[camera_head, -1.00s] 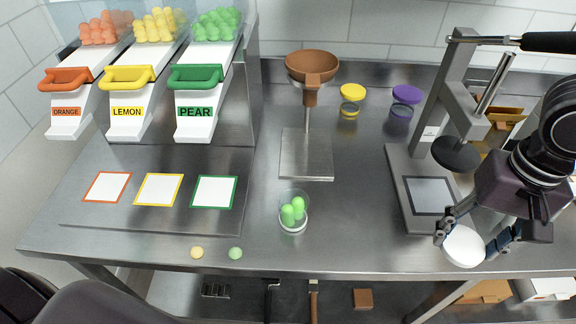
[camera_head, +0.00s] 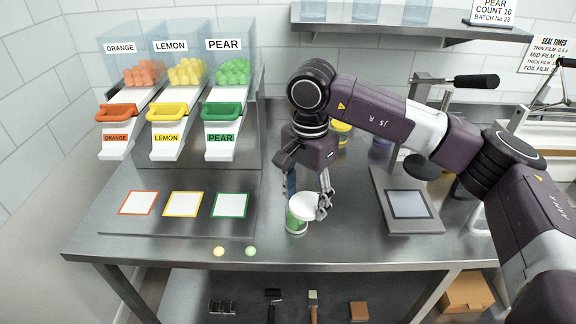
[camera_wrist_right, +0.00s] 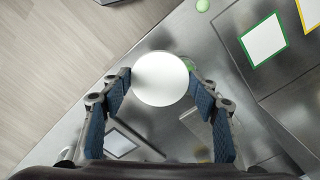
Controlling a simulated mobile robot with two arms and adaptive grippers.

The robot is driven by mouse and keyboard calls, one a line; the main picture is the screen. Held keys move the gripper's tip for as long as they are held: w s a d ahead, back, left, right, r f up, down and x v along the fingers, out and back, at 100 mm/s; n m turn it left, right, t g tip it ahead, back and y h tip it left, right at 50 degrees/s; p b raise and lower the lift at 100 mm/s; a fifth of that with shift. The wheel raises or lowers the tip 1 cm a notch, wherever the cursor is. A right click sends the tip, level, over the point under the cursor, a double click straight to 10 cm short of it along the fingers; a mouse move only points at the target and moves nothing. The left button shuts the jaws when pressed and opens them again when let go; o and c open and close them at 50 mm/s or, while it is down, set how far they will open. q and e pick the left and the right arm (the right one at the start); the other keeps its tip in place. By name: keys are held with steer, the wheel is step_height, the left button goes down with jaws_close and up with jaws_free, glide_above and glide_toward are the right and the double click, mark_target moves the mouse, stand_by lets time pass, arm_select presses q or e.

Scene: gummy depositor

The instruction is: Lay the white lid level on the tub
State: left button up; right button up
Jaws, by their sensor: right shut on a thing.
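The white lid (camera_head: 304,207) is shut in my right gripper (camera_head: 308,198), with one finger on each side of its rim. In the right wrist view the round lid (camera_wrist_right: 160,78) sits between the blue-padded fingertips (camera_wrist_right: 163,82). The clear tub (camera_head: 296,226), with green pieces inside, stands on the table under the lid. The lid hides most of the tub's mouth and looks offset a little to the right of it. I cannot tell whether the lid touches the rim. A bit of green shows behind the lid in the wrist view. My left gripper is out of view.
Yellow (camera_head: 219,251) and green (camera_head: 250,251) gummies lie near the table's front edge. Three outlined squares lie left of the tub, including a green one (camera_head: 230,205). The press base (camera_head: 407,204) stands to the right. My right arm hides the funnel stand.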

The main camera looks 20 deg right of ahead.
mark_target(296, 196)
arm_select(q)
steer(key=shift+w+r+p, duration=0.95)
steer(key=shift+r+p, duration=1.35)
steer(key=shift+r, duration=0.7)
arm_select(e)
steer(key=shift+w+m, duration=3.5)
steer(key=shift+m, duration=2.5)
arm_select(q)
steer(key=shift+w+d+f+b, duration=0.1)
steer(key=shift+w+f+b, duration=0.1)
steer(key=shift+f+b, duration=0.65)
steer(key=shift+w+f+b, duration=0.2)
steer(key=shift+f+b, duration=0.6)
steer(key=shift+b, duration=0.05)
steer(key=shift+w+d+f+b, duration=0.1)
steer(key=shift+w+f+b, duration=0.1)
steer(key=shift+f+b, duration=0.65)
arm_select(e)
steer(key=shift+f, duration=3)
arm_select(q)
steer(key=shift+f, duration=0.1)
arm_select(e)
steer(key=shift+f, duration=0.1)
